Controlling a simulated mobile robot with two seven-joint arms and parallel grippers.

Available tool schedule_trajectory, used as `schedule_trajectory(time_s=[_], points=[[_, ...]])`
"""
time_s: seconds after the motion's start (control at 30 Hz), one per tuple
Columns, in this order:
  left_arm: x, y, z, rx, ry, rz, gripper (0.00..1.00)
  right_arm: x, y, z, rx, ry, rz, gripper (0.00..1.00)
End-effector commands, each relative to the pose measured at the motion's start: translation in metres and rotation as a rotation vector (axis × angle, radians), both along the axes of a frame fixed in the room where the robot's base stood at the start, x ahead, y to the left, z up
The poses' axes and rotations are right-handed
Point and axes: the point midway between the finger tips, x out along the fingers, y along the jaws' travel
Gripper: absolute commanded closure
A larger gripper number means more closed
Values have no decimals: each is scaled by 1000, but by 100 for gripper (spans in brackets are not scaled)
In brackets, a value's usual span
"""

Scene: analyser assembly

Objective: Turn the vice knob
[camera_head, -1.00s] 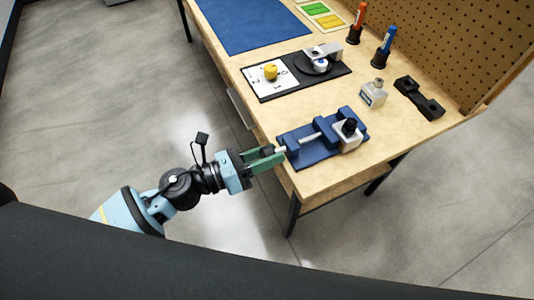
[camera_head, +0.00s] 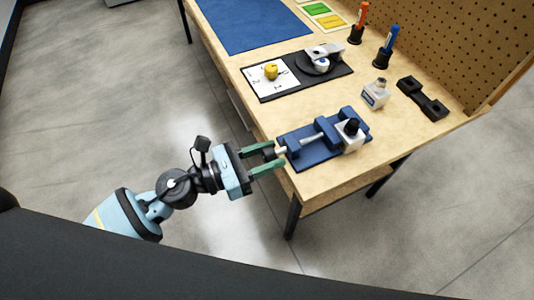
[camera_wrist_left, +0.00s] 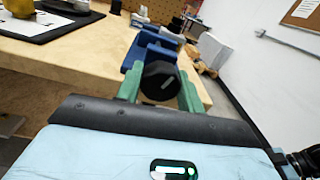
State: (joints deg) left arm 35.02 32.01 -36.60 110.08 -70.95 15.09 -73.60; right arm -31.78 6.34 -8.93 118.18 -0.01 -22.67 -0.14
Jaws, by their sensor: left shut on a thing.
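The blue vice (camera_head: 312,154) lies on the near edge of the wooden bench, with its screw end towards my left arm. Its black round knob (camera_wrist_left: 160,80) has a pale line on its face and sits between the green fingers in the left wrist view. My left gripper (camera_head: 268,157) is shut on the knob, one finger on each side, just off the bench edge. My right gripper is not in view.
A pegboard (camera_head: 470,45) closes off the back.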

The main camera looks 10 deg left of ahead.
Motion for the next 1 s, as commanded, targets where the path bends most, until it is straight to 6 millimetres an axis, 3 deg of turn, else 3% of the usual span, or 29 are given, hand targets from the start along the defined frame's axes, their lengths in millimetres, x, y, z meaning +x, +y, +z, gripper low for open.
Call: schedule_trajectory(time_s=[0.23, 0.27, 0.4, 0.73, 1.0], points=[[-1, 0, -1, 1, 1, -2, 85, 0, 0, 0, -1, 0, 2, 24], [-1, 0, -1, 1, 2, -2, 60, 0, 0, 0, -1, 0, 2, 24], [-1, 0, -1, 0, 1, -2, 42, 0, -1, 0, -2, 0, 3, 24], [-2, 2, -1, 0, 2, 0, 41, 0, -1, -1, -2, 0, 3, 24], [-23, 33, -5, 1, 7, -1, 41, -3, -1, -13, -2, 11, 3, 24]])
